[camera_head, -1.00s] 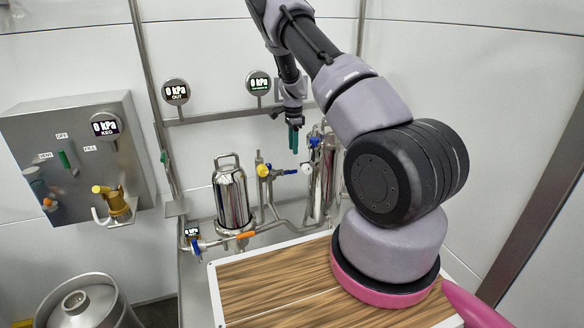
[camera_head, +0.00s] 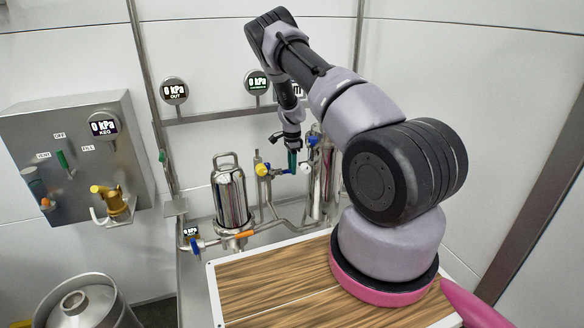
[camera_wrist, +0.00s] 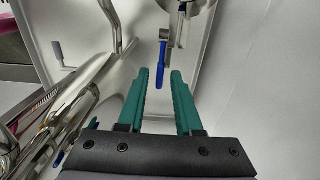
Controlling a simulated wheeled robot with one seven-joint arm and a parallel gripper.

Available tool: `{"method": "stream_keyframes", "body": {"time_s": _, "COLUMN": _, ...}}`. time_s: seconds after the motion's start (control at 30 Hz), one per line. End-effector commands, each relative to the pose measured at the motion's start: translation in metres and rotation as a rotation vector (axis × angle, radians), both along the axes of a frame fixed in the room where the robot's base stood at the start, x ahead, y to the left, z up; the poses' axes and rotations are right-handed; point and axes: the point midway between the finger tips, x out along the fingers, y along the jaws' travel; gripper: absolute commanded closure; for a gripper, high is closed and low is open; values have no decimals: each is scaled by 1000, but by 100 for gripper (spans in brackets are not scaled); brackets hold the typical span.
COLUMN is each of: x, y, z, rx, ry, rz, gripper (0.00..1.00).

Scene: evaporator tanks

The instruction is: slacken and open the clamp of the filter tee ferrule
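My gripper (camera_head: 292,160) hangs over the pipework between two steel filter housings in the head view. In the wrist view its two green fingers (camera_wrist: 160,78) are apart with nothing held between them. A blue lever (camera_wrist: 160,76) shows beyond the fingertips, in line with the gap.
The left filter housing (camera_head: 231,196) stands left of the gripper and the right housing (camera_head: 318,185) is close on its right. An orange-handled valve (camera_head: 243,235) is low on the left. A wooden board (camera_head: 275,285) lies in front. Gauges (camera_head: 257,82) stand behind.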

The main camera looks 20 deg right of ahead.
Motion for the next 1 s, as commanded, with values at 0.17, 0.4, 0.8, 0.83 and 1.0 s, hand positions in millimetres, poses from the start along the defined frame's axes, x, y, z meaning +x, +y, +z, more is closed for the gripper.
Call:
{"method": "stream_keyframes", "body": {"time_s": 0.17, "x": 0, "y": 0, "z": 0, "rx": 0, "ry": 0, "rz": 0, "gripper": 100}}
{"method": "stream_keyframes", "body": {"time_s": 0.4, "x": -1, "y": 0, "z": 0, "rx": -1, "ry": 0, "rz": -14, "gripper": 100}}
{"method": "stream_keyframes", "body": {"time_s": 0.8, "x": -11, "y": 2, "z": 1, "rx": -1, "ry": 0, "rz": -234, "gripper": 100}}
{"method": "stream_keyframes", "body": {"time_s": 0.83, "x": -12, "y": 2, "z": 1, "rx": -1, "ry": 0, "rz": -260, "gripper": 100}}
{"method": "stream_keyframes", "body": {"time_s": 1.0, "x": -19, "y": 4, "z": 1, "rx": -2, "ry": -1, "rz": -421, "gripper": 100}}
